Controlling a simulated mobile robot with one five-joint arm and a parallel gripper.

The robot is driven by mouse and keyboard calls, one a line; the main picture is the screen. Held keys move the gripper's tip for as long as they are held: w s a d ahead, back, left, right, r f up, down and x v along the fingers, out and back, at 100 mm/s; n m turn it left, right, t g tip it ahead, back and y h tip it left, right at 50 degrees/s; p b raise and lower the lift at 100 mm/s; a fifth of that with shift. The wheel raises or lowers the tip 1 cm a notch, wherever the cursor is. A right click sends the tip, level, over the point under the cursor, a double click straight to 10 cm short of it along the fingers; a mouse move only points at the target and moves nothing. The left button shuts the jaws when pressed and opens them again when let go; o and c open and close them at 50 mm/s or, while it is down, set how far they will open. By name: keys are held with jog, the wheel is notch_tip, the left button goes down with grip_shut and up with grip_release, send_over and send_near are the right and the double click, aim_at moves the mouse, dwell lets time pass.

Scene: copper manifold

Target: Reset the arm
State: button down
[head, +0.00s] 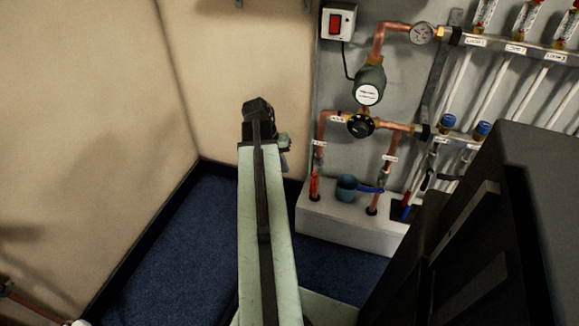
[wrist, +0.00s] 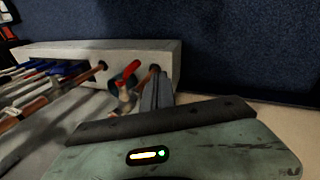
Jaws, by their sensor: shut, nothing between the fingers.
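My arm reaches forward from the bottom middle of the head view, its pale green link ending in a dark joint. My gripper (wrist: 158,88) shows in the wrist view as two dark grey fingers close together, shut and empty. In the head view the arm mostly hides it. In the wrist view the fingers overlap the picture of a red-handled valve (wrist: 128,73) and the white plinth (wrist: 130,50); whether they touch anything I cannot tell.
Copper pipework with a pump (head: 370,80), a gauge (head: 422,33) and a mixing valve (head: 360,125) covers the wall at right. A large dark block (head: 535,180) fills the right foreground. Blue carpet (head: 180,265) at left is clear.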

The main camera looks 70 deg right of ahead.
jog(key=shift+w+r, duration=0.25)
jog(key=shift+r, duration=0.05)
jog(key=w+a+r+n+t+h+p, duration=0.15)
jog(key=w+a+n, duration=0.45)
jog(key=w+a, duration=1.7)
jog(key=w+a+r+n+t+y+p, duration=0.1)
jog(key=w+a+n, duration=0.15)
jog(key=a, duration=0.85)
jog(key=w+a+n+y+p, duration=0.15)
jog(key=a+n, duration=0.25)
jog(key=a, duration=0.6)
jog(key=w+a+r+n+t+p, duration=0.1)
jog(key=w+a+n, duration=0.2)
jog(key=a, duration=0.8)
notch_tip(320, 180, up, 37)
jog(key=p, duration=3.7)
jog(key=shift+w+d, duration=0.3)
jog(key=shift+w, duration=0.05)
jog(key=shift+m, duration=0.25)
